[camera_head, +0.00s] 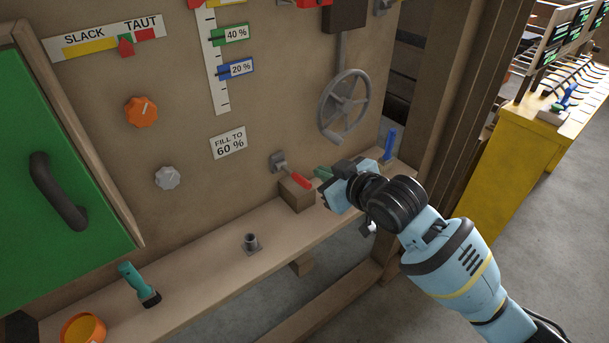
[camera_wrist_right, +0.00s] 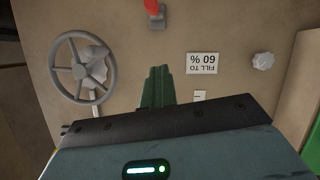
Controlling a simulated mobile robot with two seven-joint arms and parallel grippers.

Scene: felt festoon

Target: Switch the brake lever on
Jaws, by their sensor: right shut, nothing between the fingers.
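A small lever with a red handle (camera_head: 301,181) sits on a grey mount (camera_head: 279,162) on the brown panel; I take it for the brake lever. Its handle points outward and down to the right in the head view. In the wrist view, which is upside down, its red handle (camera_wrist_right: 152,5) is cut by the top edge. My right gripper (camera_head: 322,173) is just right of the red handle, with a small gap in the picture. Its green fingers (camera_wrist_right: 158,82) are shut and empty, apart from the lever. My left gripper is out of view.
A wooden block (camera_head: 296,194) stands on the shelf (camera_head: 205,264) below the lever. A grey handwheel (camera_head: 344,105) is above right, and a blue upright object (camera_head: 389,143) stands right of my gripper. A teal flashlight (camera_head: 138,283) and an orange bowl (camera_head: 83,329) are at left.

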